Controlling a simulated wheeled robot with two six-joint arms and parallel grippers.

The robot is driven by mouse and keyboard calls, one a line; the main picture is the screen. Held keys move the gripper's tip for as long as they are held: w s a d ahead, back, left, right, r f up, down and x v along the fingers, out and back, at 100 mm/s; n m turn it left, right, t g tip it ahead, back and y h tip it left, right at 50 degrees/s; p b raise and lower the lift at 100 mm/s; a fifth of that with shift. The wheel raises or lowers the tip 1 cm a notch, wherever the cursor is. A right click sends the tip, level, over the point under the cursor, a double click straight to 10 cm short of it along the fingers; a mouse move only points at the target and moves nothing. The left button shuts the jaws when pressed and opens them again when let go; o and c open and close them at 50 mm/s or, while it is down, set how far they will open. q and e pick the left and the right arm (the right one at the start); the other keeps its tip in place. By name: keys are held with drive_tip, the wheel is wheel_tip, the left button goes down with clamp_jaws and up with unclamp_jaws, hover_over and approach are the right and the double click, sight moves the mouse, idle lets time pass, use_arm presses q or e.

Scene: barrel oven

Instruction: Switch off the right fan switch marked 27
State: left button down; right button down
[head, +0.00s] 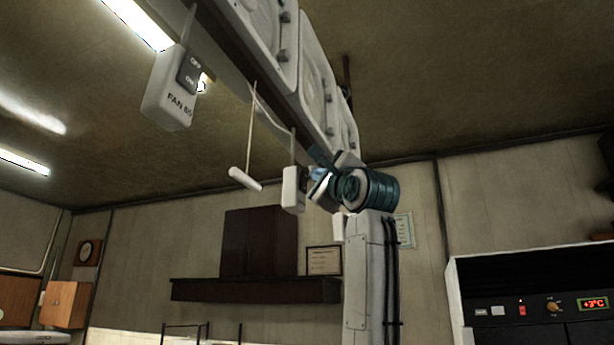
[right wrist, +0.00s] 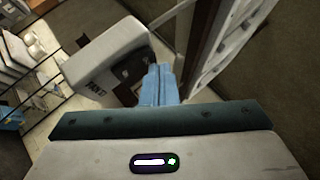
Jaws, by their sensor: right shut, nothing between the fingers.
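A pale hanging switch box (head: 293,190) is near the middle of the head view, just left of my right gripper (head: 318,184). In the right wrist view the same box (right wrist: 100,62) shows larger, tilted, with a dark rocker panel and a label starting with FAN; its number is too small to read surely. My right gripper's blue fingers (right wrist: 158,84) are shut and empty, their tips at or very close to the rocker panel. I cannot tell if they touch it. The fingers partly cover the panel, so the rocker's position is unclear. My left gripper is not in view.
Another hanging switch box (head: 172,92) marked FAN, with ON and OFF on its rocker, is at the upper left. A white pull handle (head: 245,179) hangs on a cord between the boxes. A long overhead beam with pale fan housings (head: 312,85) runs above my right gripper.

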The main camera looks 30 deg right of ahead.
drive_tip(key=shift+w+a, duration=0.2)
idle(0.4)
drive_tip(key=shift+s+d, duration=0.1)
drive_tip(key=shift+s+d+b, duration=0.45)
drive_tip(key=shift+s+d, duration=0.05)
drive_tip(key=shift+s, duration=0.05)
drive_tip(key=shift+f, duration=0.1)
drive_tip(key=s+d+b, duration=0.1)
drive_tip(key=s+d, duration=0.1)
drive_tip(key=s+d+b, duration=0.1)
drive_tip(key=shift+s+d+f+b, duration=0.1)
drive_tip(key=shift+s+f+b, duration=0.15)
drive_tip(key=shift+s+b, duration=0.1)
idle(0.5)
